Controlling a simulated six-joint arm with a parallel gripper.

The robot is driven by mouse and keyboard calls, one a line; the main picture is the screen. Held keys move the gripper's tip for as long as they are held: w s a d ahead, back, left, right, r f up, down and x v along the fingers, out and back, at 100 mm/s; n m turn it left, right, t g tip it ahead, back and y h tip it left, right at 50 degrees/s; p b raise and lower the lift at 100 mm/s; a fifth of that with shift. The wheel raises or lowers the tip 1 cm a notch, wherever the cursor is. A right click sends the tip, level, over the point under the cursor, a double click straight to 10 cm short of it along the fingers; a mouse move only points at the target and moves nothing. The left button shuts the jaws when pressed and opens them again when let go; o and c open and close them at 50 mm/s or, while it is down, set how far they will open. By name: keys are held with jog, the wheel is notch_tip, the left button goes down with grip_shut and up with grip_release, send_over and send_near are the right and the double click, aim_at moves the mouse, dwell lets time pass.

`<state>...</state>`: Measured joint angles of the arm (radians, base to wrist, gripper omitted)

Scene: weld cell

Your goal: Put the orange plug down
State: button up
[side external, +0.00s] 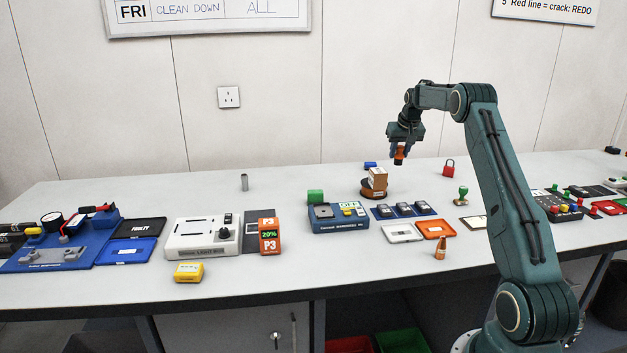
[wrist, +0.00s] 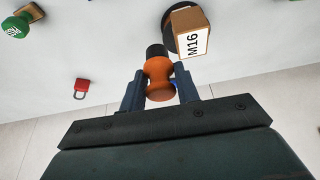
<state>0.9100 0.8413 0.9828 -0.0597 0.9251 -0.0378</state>
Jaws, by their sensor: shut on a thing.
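The orange plug (wrist: 158,77) is held between the two fingers of my gripper (wrist: 160,92) in the wrist view. It has an orange waisted body and a dark end. In the side view the plug (side external: 399,156) hangs below my gripper (side external: 398,150), above the back part of the table. My gripper is shut on it. The plug is clear of the table surface in the side view, up and to the right of the cardboard box.
A cardboard box marked M16 (wrist: 188,35) stands on a round dark base (side external: 378,187); the box (side external: 378,178) is close by. A red padlock (side external: 448,167), a green-handled stamp (side external: 461,196) and an orange tray (side external: 436,229) lie around.

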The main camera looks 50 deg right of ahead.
jog(key=a+r+n+y, duration=0.2)
jog(key=a+n, duration=0.2)
jog(key=a, duration=0.8)
jog(key=w+a+r+n+t+y, duration=0.15)
jog(key=a+n, duration=0.35)
jog(key=a, duration=0.6)
jog(key=a+r+n+y, duration=0.1)
jog(key=a+r+n, duration=0.25)
jog(key=a, duration=0.85)
jog(key=shift+n, duration=0.25)
jog(key=f, duration=2)
jog(key=shift+s+d+f, duration=0.15)
jog(key=shift+d+f, duration=0.05)
jog(key=shift+f, duration=0.05)
jog(key=shift+f, duration=0.1)
jog(key=o, duration=0.9)
jog(key=shift+o, duration=0.2)
jog(key=v, duration=1.2)
